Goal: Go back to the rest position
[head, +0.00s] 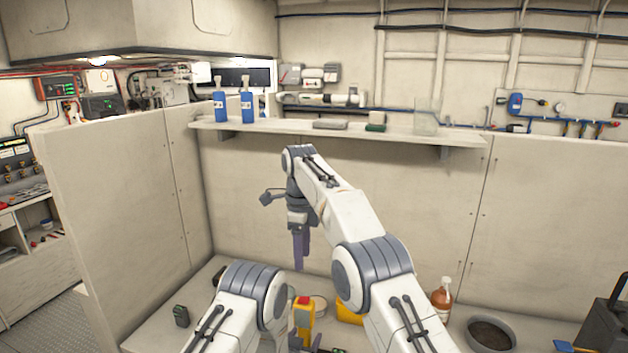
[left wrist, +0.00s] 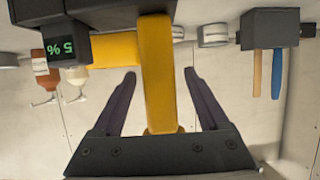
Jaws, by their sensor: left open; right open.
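My right gripper (head: 301,250) hangs in the air in front of the back panel, fingers pointing down, open, with nothing seen between them. My left gripper (left wrist: 160,75) is open in the left wrist view, its two dark fingers apart. A yellow bar-shaped part (left wrist: 158,75) shows between the fingers; I cannot tell if it touches them. A dark display reading 5 % (left wrist: 62,47) is beside it. In the head view a yellow device with a red top (head: 305,316) stands by my left arm, which hides much of the left gripper.
A brown spray bottle (head: 441,298), a round grey bowl (head: 490,336) and a dark caddy (head: 607,328) stand on the right of the bench. A shelf (head: 290,127) with two blue bottles (head: 233,105) runs behind my right arm. A side panel (head: 110,200) bounds the left.

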